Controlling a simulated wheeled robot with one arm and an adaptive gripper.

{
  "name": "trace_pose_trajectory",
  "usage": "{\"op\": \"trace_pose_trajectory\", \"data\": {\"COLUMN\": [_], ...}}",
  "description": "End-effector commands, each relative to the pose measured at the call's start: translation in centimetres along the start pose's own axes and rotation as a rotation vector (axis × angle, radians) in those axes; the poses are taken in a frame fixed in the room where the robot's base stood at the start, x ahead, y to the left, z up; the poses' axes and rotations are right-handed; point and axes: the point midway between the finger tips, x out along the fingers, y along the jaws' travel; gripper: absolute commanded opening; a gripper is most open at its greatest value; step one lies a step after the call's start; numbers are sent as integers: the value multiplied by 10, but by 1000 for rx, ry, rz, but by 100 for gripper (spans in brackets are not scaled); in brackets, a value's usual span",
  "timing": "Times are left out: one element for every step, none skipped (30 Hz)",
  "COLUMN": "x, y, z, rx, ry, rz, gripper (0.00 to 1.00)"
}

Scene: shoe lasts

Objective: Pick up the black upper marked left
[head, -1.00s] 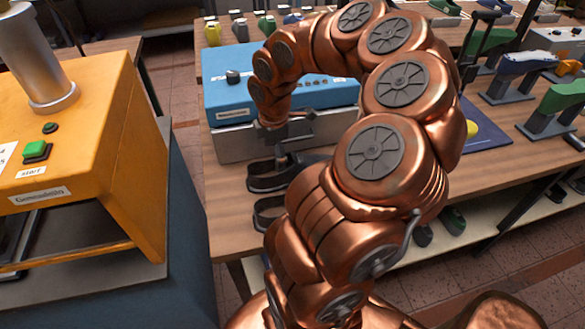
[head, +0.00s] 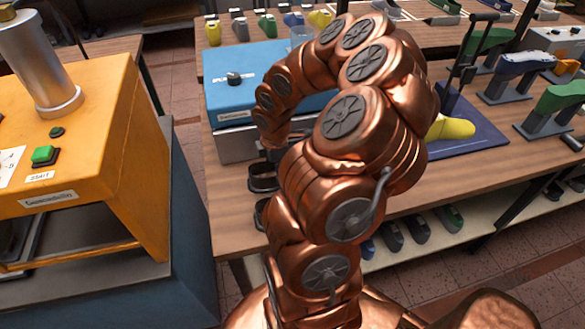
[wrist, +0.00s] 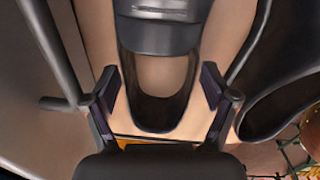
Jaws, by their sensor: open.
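A black upper (wrist: 160,40) lies in the middle of the wrist view, its open rounded end toward my gripper. My gripper (wrist: 160,85) is open, with one finger on each side of that end and visible gaps between. A second black upper (wrist: 262,85) shows at the right of the wrist view. I cannot read a left or right mark on either. In the head view, one black upper (head: 262,183) shows on the table left of my arm, and part of another (head: 261,213) nearer the front edge. My arm hides the rest, including most of the gripper.
A blue and grey machine (head: 245,90) stands right behind the uppers. A yellow machine (head: 100,150) is at the left, across a gap from the wooden table (head: 228,190).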

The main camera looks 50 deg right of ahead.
Motion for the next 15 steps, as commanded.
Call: {"op": "trace_pose_trajectory", "data": {"x": [0, 0, 0, 0, 0, 0, 0, 0, 0, 0, 0, 0, 0, 0, 0], "y": [0, 0, 0, 0, 0, 0, 0, 0, 0, 0, 0, 0, 0, 0, 0], "z": [0, 0, 0, 0, 0, 0, 0, 0, 0, 0, 0, 0, 0, 0, 0], "rx": [0, 0, 0, 0, 0, 0, 0, 0, 0, 0, 0, 0, 0, 0, 0], "ry": [0, 0, 0, 0, 0, 0, 0, 0, 0, 0, 0, 0, 0, 0, 1], "rz": [0, 0, 1, 1, 1, 1, 1, 1, 1, 1, 1, 0, 1, 1, 0], "gripper": [85, 85, 85, 85, 84, 80, 77, 74, 70, 67, 63, 59, 56, 53, 49]}}
